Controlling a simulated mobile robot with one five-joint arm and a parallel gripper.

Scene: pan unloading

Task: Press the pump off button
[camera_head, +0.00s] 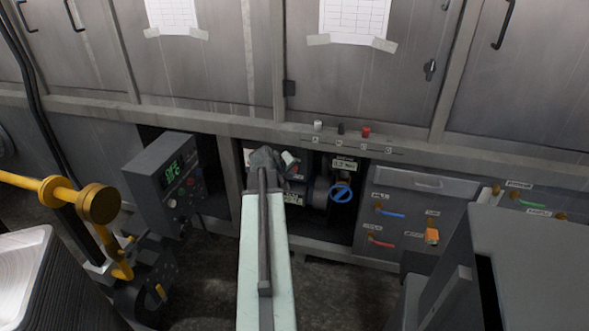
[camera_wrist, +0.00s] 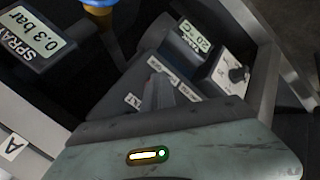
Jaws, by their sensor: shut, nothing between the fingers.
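My gripper (camera_head: 266,158) is at the end of my raised arm, in front of the open bay under the counter. In the wrist view my gripper (camera_wrist: 165,88) is shut and empty, with its fingers pointing at a panel of small white labels (camera_wrist: 188,92). The label writing is too small to read surely. No pump off button can be made out there; my fingers and arm may hide it. I cannot tell whether the fingertips touch the panel.
A control box (camera_head: 160,180) with a green display stands left of my arm. White (camera_head: 318,125), black (camera_head: 341,129) and red (camera_head: 366,132) knobs sit on the rail. A blue handwheel (camera_head: 341,191) is right of my gripper.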

